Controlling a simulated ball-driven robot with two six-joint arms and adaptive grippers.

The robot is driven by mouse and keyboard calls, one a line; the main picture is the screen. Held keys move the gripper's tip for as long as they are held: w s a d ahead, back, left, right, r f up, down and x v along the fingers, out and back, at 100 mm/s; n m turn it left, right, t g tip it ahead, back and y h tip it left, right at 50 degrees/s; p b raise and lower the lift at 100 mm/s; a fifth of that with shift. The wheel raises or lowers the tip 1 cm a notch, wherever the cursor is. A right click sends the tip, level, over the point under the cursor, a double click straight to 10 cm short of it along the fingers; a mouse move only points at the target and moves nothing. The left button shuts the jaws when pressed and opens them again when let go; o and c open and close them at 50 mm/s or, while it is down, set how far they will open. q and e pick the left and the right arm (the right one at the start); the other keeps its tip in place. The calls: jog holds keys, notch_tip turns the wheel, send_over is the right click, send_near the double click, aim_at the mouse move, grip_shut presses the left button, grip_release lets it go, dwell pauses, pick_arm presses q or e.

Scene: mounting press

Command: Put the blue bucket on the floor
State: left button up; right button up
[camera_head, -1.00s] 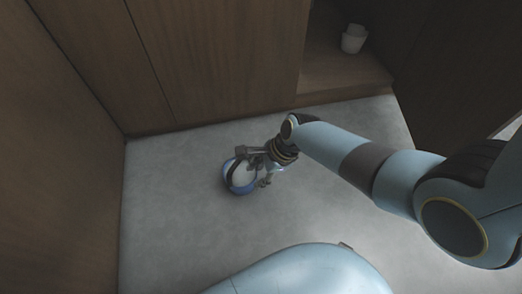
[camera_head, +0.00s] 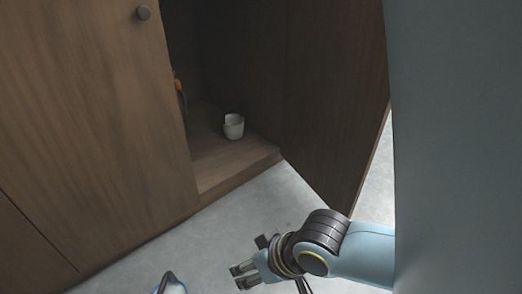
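The blue bucket (camera_head: 171,288) is at the bottom edge, mostly cut off. Only its blue rim and dark handle show, and its base is out of view. My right gripper (camera_head: 238,276) is to the right of the bucket, pointing left. Its two fingers are spread with nothing visible between them, and a gap separates them from the bucket. The pale grey floor (camera_head: 240,222) lies below and in front of the cabinet. My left gripper is not in view.
A wooden cabinet (camera_head: 90,130) stands on the left. Its open door (camera_head: 330,100) extends beside my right arm. A white cup (camera_head: 233,127) stands on the cabinet's bottom board, and an orange-and-dark item (camera_head: 179,88) shows partly inside. Some floor in front is clear.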

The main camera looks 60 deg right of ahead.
notch_tip(320, 180, up, 8)
jog(key=s+n+t, duration=0.1)
jog(key=s+n, duration=0.1)
jog(key=n, duration=0.3)
jog(key=shift+d, duration=0.35)
jog(key=shift+s+r, duration=0.1)
